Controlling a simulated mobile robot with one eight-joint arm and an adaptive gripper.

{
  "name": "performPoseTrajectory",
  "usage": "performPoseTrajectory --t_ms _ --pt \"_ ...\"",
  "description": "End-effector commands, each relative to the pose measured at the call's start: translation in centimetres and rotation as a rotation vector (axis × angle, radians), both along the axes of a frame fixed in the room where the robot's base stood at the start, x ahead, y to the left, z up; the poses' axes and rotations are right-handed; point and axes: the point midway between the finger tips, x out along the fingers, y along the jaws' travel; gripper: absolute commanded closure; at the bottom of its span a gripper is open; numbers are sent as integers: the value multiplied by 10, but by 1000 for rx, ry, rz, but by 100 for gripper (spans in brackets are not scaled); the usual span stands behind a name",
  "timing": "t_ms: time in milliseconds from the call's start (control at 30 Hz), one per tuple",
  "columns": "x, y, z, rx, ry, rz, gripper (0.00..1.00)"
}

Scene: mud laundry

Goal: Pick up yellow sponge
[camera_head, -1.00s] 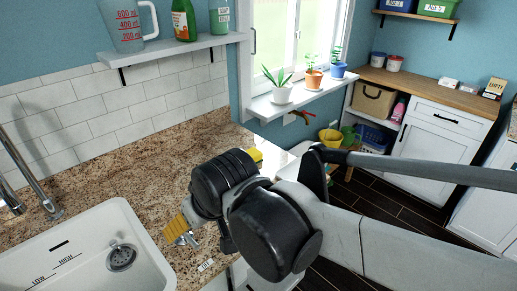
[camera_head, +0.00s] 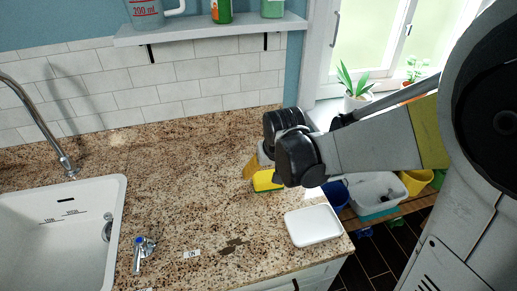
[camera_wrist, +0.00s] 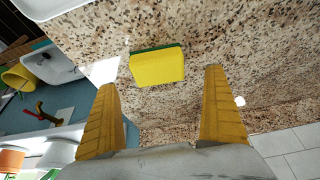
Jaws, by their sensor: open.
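The yellow sponge (camera_head: 266,181) with a green layer lies on the granite counter, partly hidden by my arm in the head view. In the wrist view the sponge (camera_wrist: 157,67) lies ahead of the fingertips, between their lines and left of centre. My gripper (camera_wrist: 161,88) is open, with its two yellow fingers apart and nothing between them. In the head view my gripper (camera_head: 252,168) is just beside and above the sponge, with only part of its yellow fingers showing. I cannot tell whether it touches the sponge.
A white tray (camera_head: 314,225) lies on the counter's right front corner. A sink (camera_head: 58,240) and a small blue-topped tap (camera_head: 140,252) are at left. The tiled wall (camera_head: 150,90) and shelf (camera_head: 205,32) stand behind. The counter (camera_head: 180,185) between is mostly clear.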

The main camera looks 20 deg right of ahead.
Motion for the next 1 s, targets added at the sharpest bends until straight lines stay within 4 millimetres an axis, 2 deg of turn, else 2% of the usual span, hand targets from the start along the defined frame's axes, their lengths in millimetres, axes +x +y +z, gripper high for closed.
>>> performPoseTrajectory --t_ms 33,100,367,600,867,900,1000 --pt "4 0 -12 0 0 -1 0" --pt "8 -1 -20 0 0 -1 0" --pt "15 -3 -37 0 -1 -1 0" --pt "29 -7 -71 0 -1 1 0" --pt "31 -7 -73 0 -1 0 0" --pt "31 -7 -73 0 -1 0 12" --pt "31 -7 -73 0 -1 0 38"
